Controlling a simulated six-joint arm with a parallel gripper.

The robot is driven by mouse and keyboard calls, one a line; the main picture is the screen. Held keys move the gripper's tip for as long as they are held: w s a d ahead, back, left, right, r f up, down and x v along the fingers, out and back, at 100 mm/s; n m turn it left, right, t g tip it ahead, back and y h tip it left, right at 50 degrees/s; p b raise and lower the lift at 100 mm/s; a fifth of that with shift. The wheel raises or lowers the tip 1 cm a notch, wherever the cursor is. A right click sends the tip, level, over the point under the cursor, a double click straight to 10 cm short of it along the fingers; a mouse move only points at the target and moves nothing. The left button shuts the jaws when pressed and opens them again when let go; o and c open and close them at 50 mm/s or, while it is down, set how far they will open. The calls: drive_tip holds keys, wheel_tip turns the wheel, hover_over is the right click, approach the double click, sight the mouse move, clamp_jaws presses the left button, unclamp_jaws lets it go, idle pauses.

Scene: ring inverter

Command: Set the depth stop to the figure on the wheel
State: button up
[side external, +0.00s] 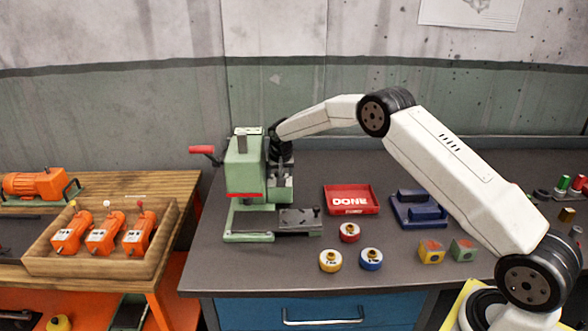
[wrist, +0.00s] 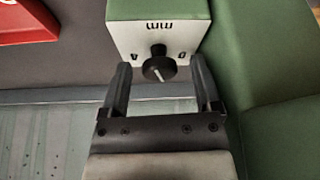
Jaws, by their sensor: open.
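The depth stop appears to be a black knob (wrist: 159,68) with a white pointer line, on a white plate marked "mm", upside down in the wrist view. Small marks flank it, too small to read surely. The plate is on a green block (wrist: 158,10) of the green press (side external: 245,165). My gripper (wrist: 160,64) is open, one finger on each side of the knob; contact is not visible. In the side view my gripper (side external: 281,160) is at the press, its fingers mostly hidden. Yellow (side external: 330,260), red (side external: 349,232) and blue (side external: 371,259) wheels lie on the bench, figures unreadable.
A red DONE tray (side external: 351,211) and a blue block holder (side external: 418,209) stand right of the press. Two small cubes (side external: 431,252) are near the front edge. A red-handled lever (side external: 203,150) sticks out left. A wooden crate (side external: 100,268) holds orange units on another table.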

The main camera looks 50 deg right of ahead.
drive_tip(key=shift+d+n+t+y, duration=0.2)
drive_tip(key=shift+n+y, duration=0.45)
drive_tip(key=shift+n, duration=1.15)
drive_tip(key=shift+a+n+t+y, duration=0.1)
drive_tip(key=shift+n+t+y, duration=0.4)
drive_tip(key=shift+n, duration=1.3)
drive_tip(key=shift+s+r, duration=0.1)
drive_tip(key=shift+r, duration=0.25)
drive_tip(key=v, duration=0.8)
drive_tip(key=s+a+g, duration=0.1)
drive_tip(key=s+a, duration=0.5)
drive_tip(key=s, duration=0.6)
drive_tip(key=s+a+f+g, duration=0.1)
drive_tip(key=s+a, duration=0.6)
drive_tip(key=s, duration=0.6)
drive_tip(key=shift+s, duration=0.25)
drive_tip(key=w+d+n+t+y, duration=0.1)
drive_tip(key=w+d+t, duration=0.1)
drive_tip(key=w+d, duration=0.3)
drive_tip(key=w+d+f+n+t, duration=0.1)
drive_tip(key=w+d, duration=0.3)
drive_tip(key=w, duration=0.7)
drive_tip(key=w+d+f+n+t+y, duration=0.1)
drive_tip(key=w+d+t, duration=0.1)
drive_tip(key=w+d, duration=0.3)
drive_tip(key=w, duration=0.3)
drive_tip(key=shift+d+t+y, duration=0.3)
drive_tip(key=shift+d+y, duration=0.05)
